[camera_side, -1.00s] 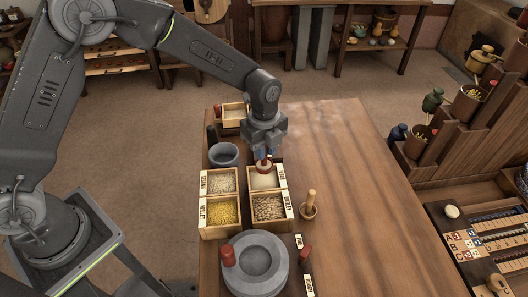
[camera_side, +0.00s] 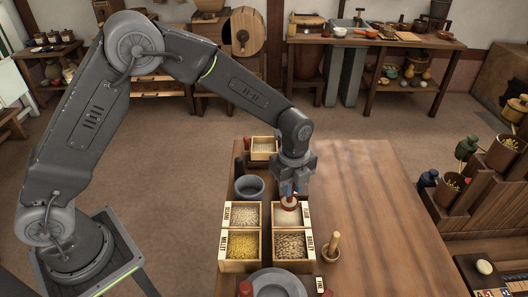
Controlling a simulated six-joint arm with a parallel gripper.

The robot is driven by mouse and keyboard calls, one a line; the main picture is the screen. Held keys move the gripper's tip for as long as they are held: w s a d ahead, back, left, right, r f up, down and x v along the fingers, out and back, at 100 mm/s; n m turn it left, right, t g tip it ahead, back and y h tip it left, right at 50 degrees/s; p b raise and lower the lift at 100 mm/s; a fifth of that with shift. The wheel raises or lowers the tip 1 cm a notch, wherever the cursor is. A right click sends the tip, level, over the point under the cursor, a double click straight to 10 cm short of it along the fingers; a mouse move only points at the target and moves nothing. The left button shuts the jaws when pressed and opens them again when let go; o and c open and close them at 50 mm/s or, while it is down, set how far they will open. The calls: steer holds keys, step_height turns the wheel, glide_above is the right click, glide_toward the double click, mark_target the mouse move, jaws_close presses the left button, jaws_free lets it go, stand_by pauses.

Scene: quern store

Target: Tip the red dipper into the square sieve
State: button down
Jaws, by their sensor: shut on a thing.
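My gripper (camera_side: 291,187) points down over the grain box and is shut on the red dipper (camera_side: 289,199). The dipper is at the back right compartment, low over its pale contents. I cannot tell whether it touches them, and its load is too small to make out. A small square wooden frame with a pale inside, which looks like the square sieve (camera_side: 264,157), sits at the far left of the table, behind the grain box and to the left of my gripper.
The divided grain box (camera_side: 240,266) has labels on its sides. A grey bowl (camera_side: 249,188) stands between it and the sieve. A round grey quern stone (camera_side: 278,284) is in front, a wooden mortar with pestle (camera_side: 331,247) to the right. The table's right side (camera_side: 380,210) is clear.

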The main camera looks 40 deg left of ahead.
stand_by(0.4)
step_height(320, 180, up, 6)
steer(key=shift+f, duration=0.1)
steer(key=w+a, duration=0.9)
steer(key=a, duration=0.4)
steer(key=w+a, duration=0.8)
steer(key=a, duration=0.5)
steer(key=shift+s+d+f+t+y, duration=0.65)
steer(key=shift+f+t+y, duration=0.65)
steer(key=shift+f, duration=0.35)
steer(key=shift+s+d+f+t+y, duration=0.65)
steer(key=shift+f+t+y, duration=0.65)
steer(key=shift+f, duration=0.3)
steer(key=shift+s+d+f+t+y, duration=0.65)
steer(key=shift+f+t+y, duration=0.65)
steer(key=shift+f, duration=0.35)
steer(key=shift+a+r, duration=0.1)
